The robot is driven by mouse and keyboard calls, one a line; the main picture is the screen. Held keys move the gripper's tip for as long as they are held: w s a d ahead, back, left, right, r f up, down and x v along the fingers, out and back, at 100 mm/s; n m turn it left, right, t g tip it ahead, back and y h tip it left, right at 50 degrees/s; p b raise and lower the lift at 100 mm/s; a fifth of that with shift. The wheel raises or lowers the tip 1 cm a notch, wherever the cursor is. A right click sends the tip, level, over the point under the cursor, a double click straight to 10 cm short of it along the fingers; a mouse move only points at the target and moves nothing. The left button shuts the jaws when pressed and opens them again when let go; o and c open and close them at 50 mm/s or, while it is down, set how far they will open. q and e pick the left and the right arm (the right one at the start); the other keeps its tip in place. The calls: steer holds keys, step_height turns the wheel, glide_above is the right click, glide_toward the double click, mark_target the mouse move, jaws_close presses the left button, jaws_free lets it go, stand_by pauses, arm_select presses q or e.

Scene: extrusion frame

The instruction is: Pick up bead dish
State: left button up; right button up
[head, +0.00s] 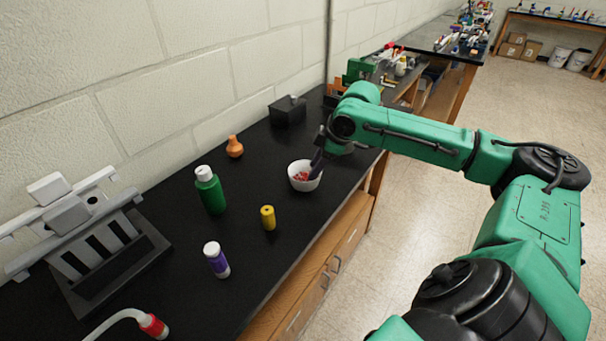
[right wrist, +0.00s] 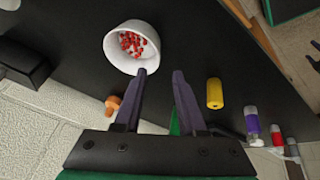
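The bead dish (head: 303,183) is a small white bowl with red and white beads in it. It stands upright on the black bench top near its front edge. In the right wrist view the dish (right wrist: 113,53) lies just beyond the fingertips. My right gripper (head: 317,166) is at the right rim of the dish. In the right wrist view my right gripper (right wrist: 160,73) shows two dark purple fingers spread apart with nothing between them. The left fingertip is close to the rim; I cannot tell whether it touches. My left gripper is not in view.
On the black bench (head: 175,252) stand a green bottle (head: 211,193), a yellow cylinder (head: 268,217), a purple-banded bottle (head: 216,260), an orange flask (head: 235,147) and a black box (head: 288,110). A grey rack (head: 100,257) stands at left. Clear bench surrounds the dish.

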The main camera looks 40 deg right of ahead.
mark_target(303, 182)
steer(key=x, duration=0.3)
steer(key=shift+w, duration=0.2)
steer(key=p+x, duration=0.1)
steer(key=x, duration=0.4)
steer(key=shift+w+d+f+p, duration=0.15)
steer(key=shift+f+p, duration=0.2)
jaws_close()
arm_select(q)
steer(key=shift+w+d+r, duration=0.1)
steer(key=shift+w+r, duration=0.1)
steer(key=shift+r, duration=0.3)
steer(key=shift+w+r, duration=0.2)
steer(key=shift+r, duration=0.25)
